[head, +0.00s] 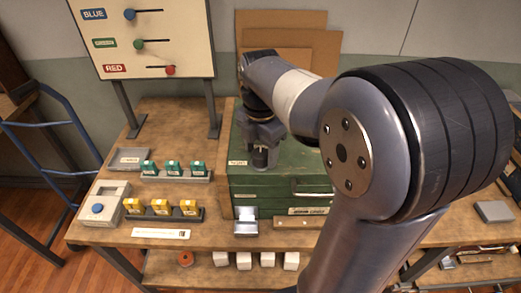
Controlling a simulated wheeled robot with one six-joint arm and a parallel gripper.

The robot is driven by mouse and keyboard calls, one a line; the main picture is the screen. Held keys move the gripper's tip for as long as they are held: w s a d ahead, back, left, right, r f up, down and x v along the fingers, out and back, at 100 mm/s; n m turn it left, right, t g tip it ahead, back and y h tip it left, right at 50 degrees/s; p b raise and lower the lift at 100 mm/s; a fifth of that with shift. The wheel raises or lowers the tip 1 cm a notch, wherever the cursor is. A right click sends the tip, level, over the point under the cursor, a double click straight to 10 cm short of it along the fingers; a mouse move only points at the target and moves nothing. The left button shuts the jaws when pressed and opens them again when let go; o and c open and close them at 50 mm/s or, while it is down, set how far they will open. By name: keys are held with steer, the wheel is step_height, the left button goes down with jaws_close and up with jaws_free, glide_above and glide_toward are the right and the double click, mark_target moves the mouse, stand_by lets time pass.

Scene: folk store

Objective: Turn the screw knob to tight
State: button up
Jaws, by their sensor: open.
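My gripper (263,142) points down at the left part of a green chest (265,187) on the workbench. The sensor-side detail of its fingers is small and dark, but the jaws look open. A short dark grey round piece (260,158) shows just below the gripper, in front of the chest. It may be the screw knob, but I cannot tell it clearly from the gripper's own parts. A small pale label (238,162) sits just left of it; its writing is too small to read. Whether the fingers touch the round piece cannot be seen.
A slider board (150,55) with blue, green and red knobs stands back left. Teal items (173,168) and yellow items (160,207) stand in racks at left. A silver block (246,221) sits before the chest. My arm hides much of the right side.

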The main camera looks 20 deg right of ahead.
steer(key=shift+f, duration=0.2)
steer(key=c, duration=1)
